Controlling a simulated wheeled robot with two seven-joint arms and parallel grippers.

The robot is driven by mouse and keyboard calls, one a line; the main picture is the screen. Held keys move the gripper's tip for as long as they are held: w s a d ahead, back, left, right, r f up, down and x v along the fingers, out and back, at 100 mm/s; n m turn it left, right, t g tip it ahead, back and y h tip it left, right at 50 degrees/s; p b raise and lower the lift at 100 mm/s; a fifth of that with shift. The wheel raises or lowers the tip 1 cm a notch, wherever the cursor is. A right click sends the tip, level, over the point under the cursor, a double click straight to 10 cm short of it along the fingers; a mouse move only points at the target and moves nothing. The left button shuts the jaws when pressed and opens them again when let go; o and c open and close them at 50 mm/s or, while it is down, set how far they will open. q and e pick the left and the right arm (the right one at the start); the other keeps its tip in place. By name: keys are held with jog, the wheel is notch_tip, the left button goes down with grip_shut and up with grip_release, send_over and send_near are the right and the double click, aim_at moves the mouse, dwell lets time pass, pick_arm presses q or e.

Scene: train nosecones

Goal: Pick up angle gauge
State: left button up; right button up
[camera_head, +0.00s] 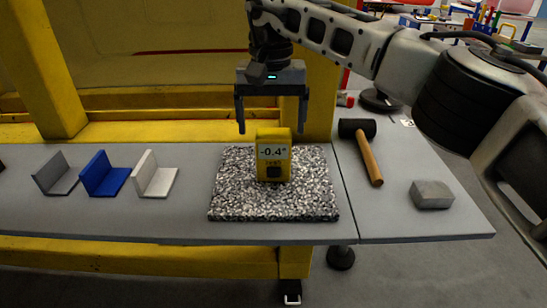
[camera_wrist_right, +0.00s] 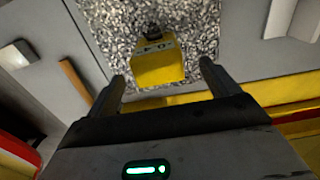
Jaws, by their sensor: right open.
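The angle gauge (camera_head: 273,160) is a small yellow box with a display reading -0.4°. It stands upright on a speckled granite plate (camera_head: 235,203) on the grey table. My right gripper (camera_head: 271,128) is open and empty, pointing down just above and behind the gauge, with its fingers wider apart than the gauge. In the right wrist view the gauge (camera_wrist_right: 158,66) lies beyond and between the two fingertips (camera_wrist_right: 163,78), apart from both. My left gripper is not in view.
Grey, blue and white angle brackets (camera_head: 104,176) stand left of the plate. A black-headed mallet (camera_head: 369,158) with a wooden handle and a grey block (camera_head: 431,195) lie to the right. Yellow beams (camera_head: 180,132) run behind the table.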

aim_at(273, 151)
jog(key=f, duration=0.3)
jog(key=f+p, duration=0.1)
jog(key=f, duration=0.3)
jog(key=shift+w+d+f, duration=0.1)
jog(key=shift+d+f, duration=0.1)
jog(key=shift+f, duration=0.05)
jog(key=shift+r, duration=0.1)
jog(key=c, duration=1.2)
